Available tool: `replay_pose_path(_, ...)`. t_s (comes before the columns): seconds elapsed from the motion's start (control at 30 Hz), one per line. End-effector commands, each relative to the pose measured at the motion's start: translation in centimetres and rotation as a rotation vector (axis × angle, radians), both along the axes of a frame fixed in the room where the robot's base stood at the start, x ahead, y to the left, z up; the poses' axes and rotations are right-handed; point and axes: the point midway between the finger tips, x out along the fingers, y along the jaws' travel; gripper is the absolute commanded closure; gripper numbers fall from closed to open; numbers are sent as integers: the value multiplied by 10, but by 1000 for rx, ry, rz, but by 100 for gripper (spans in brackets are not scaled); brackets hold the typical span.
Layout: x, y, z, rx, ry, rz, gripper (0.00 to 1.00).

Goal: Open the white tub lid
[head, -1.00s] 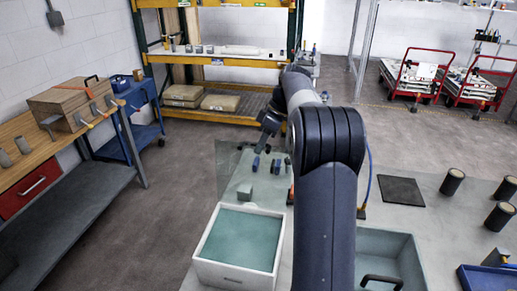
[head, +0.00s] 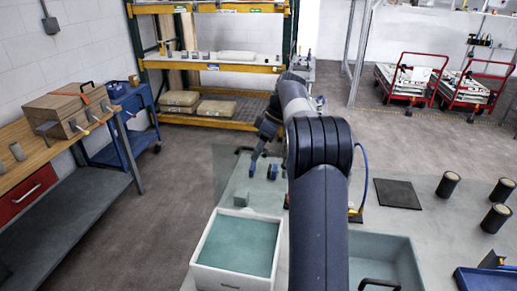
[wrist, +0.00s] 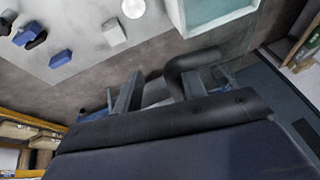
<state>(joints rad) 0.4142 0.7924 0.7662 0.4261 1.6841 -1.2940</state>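The white tub (head: 206,254) stands on the pale bench, left of my arm in the head view. A flat teal surface fills its top; I cannot tell whether this is a lid or the inside. The tub's corner shows at the top of the wrist view (wrist: 177,18). My gripper (wrist: 158,92) is beyond the tub, over the far part of the bench.
A grey block (head: 241,198) and small blue items (wrist: 60,58) lie beyond the tub. A teal bin (head: 400,262) with a black handle (head: 380,284) is right of my arm. Several dark cylinders (head: 448,185) and a black mat (head: 398,194) are further right. A workbench (head: 50,150) stands at left.

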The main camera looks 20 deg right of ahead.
Motion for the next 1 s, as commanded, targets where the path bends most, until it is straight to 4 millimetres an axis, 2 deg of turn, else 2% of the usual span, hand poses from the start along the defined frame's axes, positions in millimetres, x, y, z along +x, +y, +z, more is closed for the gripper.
replay_pose_path(0.1, 2, -2, -3, -5, -4, -4, 66)
replay_pose_path(0.57, 2, -2, 2, -4, -10, -4, 66)
replay_pose_path(0.67, 2, -5, 9, -5, -12, -5, 66)
replay_pose_path(1.0, -3, -25, 53, -7, -11, -6, 66)
